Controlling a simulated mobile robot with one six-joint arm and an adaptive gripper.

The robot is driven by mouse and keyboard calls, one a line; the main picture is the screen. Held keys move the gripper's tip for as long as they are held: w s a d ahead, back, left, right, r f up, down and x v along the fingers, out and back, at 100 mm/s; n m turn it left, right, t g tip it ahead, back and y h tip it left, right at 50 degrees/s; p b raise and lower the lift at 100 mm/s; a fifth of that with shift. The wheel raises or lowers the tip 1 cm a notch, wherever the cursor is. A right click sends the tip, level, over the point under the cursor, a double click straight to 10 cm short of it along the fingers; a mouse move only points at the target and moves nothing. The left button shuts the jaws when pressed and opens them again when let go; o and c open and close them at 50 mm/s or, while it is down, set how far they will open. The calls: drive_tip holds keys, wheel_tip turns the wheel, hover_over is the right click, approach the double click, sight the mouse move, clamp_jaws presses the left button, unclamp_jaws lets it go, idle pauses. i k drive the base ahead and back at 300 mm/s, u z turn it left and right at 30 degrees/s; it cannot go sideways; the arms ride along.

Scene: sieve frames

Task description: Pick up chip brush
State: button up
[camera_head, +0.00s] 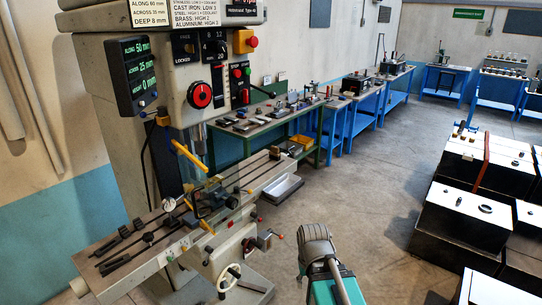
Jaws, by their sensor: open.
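I cannot make out the chip brush with certainty among the small things here. The milling machine's table (160,257) runs from the lower left to the middle. A small brown-topped block (275,153) sits near its far end, too small to identify. A dark vise-like fixture (212,201) stands mid-table, with yellow pieces around it. Dark clamp-like pieces (123,233) lie at the near left end. My grey and teal arm shows at bottom centre, apart from the table in the picture. My gripper's fingers do not show.
The machine's control head (203,70) and a slanted yellow bar (188,157) overhang the table. A white handwheel (229,281) and cranks project at its front. Workbenches (330,130) line the wall. Dark crates with pale tops (462,215) stand right. The middle floor (370,190) is clear.

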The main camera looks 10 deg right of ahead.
sight(273, 154)
drive_tip(key=z, duration=0.45)
drive_tip(key=i, duration=2.3)
drive_tip(key=u, duration=0.25)
